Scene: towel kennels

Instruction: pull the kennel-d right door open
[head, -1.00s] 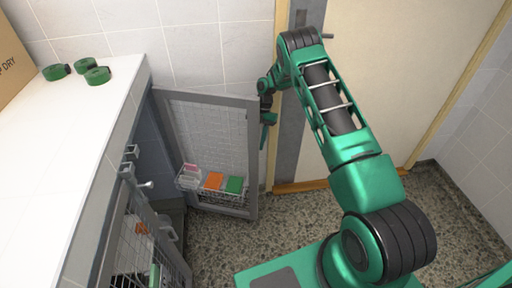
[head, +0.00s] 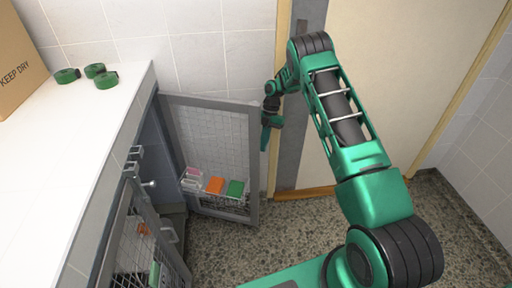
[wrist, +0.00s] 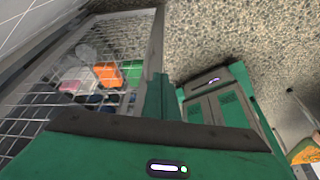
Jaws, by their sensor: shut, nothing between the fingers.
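The kennel-d right door (head: 212,150), a grey frame with wire mesh, stands swung wide open from the counter's far end. A wire basket on it holds an orange, a green and some pale packs. My gripper (head: 265,145) is shut and empty beside the door's free edge, on the outer side. In the wrist view my gripper (wrist: 159,88) points along the frame edge of the door (wrist: 155,45); I cannot tell whether they touch. The door's handle is not clearly visible.
A second mesh door (head: 140,240) stands partly open at lower left. The white counter (head: 85,130) carries several green rolls (head: 95,71) and a cardboard box (head: 18,60). A cream room door (head: 385,80) is behind my arm. Speckled floor (head: 225,250) is clear between.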

